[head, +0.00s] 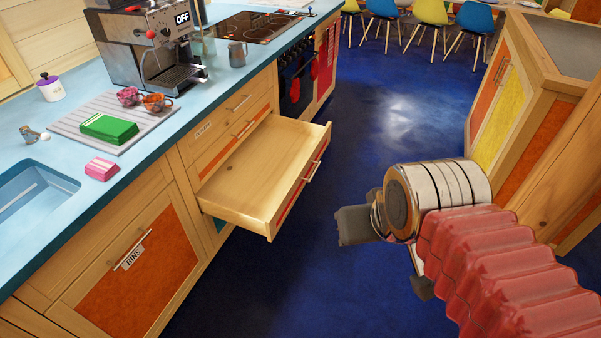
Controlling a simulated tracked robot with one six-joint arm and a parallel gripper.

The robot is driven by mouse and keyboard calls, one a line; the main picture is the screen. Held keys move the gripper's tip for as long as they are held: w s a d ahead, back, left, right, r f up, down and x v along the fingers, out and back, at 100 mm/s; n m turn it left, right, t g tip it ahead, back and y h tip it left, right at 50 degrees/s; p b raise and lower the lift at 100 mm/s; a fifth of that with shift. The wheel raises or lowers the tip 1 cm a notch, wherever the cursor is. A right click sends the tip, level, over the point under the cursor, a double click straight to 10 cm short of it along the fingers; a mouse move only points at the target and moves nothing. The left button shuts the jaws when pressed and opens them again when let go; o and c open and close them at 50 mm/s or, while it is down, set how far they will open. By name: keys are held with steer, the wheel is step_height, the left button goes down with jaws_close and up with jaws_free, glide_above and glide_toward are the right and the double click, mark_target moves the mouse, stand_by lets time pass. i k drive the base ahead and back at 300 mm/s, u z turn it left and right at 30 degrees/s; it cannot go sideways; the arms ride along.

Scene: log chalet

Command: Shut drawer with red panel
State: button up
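The open drawer (262,166) sticks out from the wooden counter unit on the left. It is pale wood, looks empty inside, and its front has a red panel and a metal handle, seen at a steep angle. My gripper (385,258) is in front of the drawer, to its right and apart from it, above the blue floor. One dark finger points towards the drawer and another dark part shows below the wrist. The wrist hides much of the gripper, so its opening is not clear.
The blue counter (70,150) holds a coffee machine (150,45), a grey mat with a green block (108,129), cups and a pink block (101,168). A closed bins drawer (150,275) is at lower left. A wooden cabinet (530,110) stands right. Blue floor (385,110) between is clear.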

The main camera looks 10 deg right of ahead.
mark_target(257, 187)
steer(key=i, duration=0.9)
steer(key=z, duration=0.05)
